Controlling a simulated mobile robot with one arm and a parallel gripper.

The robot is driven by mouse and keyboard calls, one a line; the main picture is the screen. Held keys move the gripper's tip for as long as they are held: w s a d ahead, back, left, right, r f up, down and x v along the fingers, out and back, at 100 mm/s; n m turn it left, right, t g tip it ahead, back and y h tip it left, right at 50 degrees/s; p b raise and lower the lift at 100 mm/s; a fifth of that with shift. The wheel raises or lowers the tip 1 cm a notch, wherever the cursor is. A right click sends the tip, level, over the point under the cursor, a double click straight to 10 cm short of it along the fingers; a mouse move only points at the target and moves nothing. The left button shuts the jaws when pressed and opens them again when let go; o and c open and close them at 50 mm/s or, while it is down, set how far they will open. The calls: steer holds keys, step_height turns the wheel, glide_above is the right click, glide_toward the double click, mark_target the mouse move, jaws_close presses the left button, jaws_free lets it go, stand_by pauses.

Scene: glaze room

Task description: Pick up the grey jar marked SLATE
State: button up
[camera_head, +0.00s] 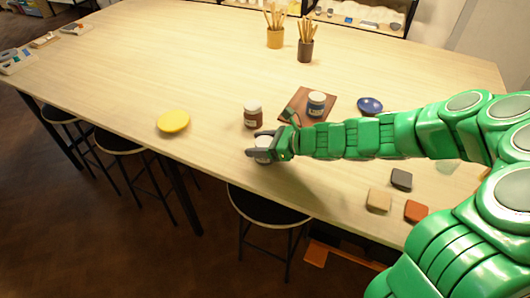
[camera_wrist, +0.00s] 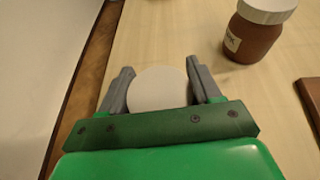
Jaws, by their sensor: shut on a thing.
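My gripper (camera_head: 263,146) is near the front edge of the long pale table, with its two grey fingers on either side of a white-lidded jar (camera_wrist: 160,90). In the wrist view the gripper (camera_wrist: 160,70) is shut on this jar, and I look down on its round lid. The jar's body and any label are mostly hidden, so I cannot read SLATE on it. I cannot tell whether it touches the table. A brown jar (camera_head: 252,118) with a white lid stands just behind; it also shows in the wrist view (camera_wrist: 254,38). A blue-grey jar (camera_head: 316,105) stands farther back.
The blue-grey jar stands on a brown board (camera_head: 327,94). A yellow plate (camera_head: 173,121) lies to the left, a blue dish (camera_head: 370,105) to the right. Several small tiles (camera_head: 402,179) lie at right. Brush pots (camera_head: 306,50) stand behind. Stools (camera_head: 265,208) line the front edge.

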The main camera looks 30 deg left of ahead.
steer(key=shift+f, duration=0.1)
steer(key=shift+c, duration=0.7)
